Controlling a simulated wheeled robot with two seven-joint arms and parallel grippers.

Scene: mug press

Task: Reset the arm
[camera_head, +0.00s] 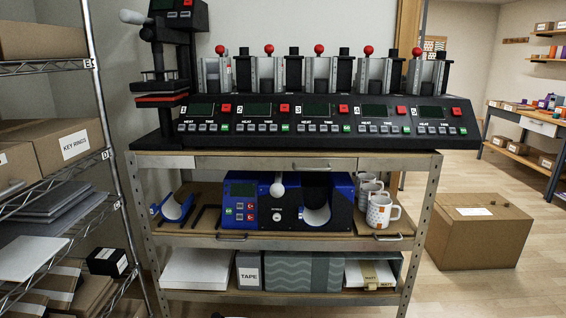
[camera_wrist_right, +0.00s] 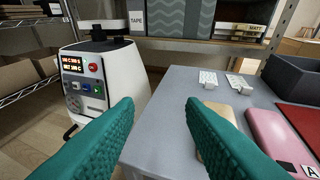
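My right gripper (camera_wrist_right: 160,105) shows in the right wrist view. Its two teal ribbed fingers are wide apart, with nothing between the tips. It is over the left part of a grey table (camera_wrist_right: 178,98). My left gripper is in neither view. In the head view, the long black mug press (camera_head: 318,110), with several red-knobbed levers and displays, stands on the top of a metal shelf unit. A blue press machine (camera_head: 258,212) is on the shelf below. Several white mugs, the front one with orange marks (camera_head: 381,211), stand at its right.
In the right wrist view, a pink block (camera_wrist_right: 278,140), a red mat (camera_wrist_right: 304,121) and a dark bin (camera_wrist_right: 295,80) are on the table. White patterned pieces (camera_wrist_right: 208,79) lie near its far edge. In the head view, a wire rack is left and a cardboard box (camera_head: 480,230) right.

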